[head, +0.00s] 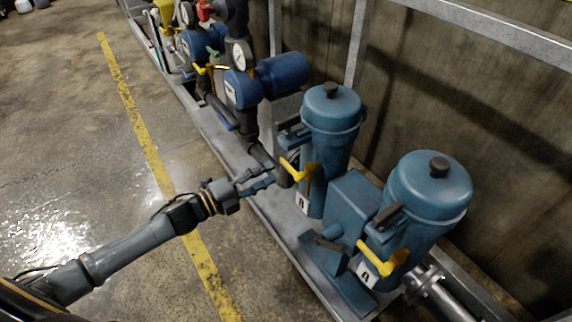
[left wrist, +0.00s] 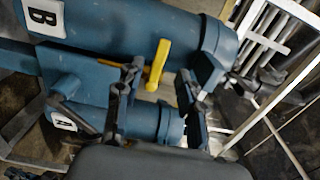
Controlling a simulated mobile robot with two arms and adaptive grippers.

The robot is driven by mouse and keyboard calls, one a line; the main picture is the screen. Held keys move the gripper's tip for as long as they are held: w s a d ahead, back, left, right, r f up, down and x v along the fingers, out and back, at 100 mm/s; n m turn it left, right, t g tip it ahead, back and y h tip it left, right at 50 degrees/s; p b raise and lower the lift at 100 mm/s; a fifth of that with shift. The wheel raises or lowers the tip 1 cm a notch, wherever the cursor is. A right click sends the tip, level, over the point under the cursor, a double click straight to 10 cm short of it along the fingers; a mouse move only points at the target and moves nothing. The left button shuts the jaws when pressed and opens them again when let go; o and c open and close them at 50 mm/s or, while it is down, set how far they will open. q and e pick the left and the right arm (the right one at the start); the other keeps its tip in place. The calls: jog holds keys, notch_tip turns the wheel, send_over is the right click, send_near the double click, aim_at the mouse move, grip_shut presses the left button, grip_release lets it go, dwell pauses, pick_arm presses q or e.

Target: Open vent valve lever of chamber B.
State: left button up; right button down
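Chamber B is the larger, nearer blue cylinder (left wrist: 120,25) in the left wrist view, with a white B label (left wrist: 44,17). By position it appears to be the left blue chamber (head: 331,125) in the head view, whose label is too small to read surely. Its yellow vent lever (head: 294,169) sticks out on the side facing my left gripper (head: 262,182). In the left wrist view the lever (left wrist: 158,66) appears beyond and between the spread fingers of the left gripper (left wrist: 157,97). The gripper is open and empty; I cannot tell any contact. My right gripper is out of view.
The other blue chamber (head: 430,192), with its own yellow lever (head: 375,256), stands close on the right; its A label (left wrist: 62,122) shows in the wrist view. Blue pumps and gauges (head: 242,88) line the skid behind. A concrete wall stands behind; the floor left of the skid is clear.

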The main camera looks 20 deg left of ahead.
aim_at(285, 166)
pick_arm(q)
jog(key=x, duration=0.7)
grip_shut()
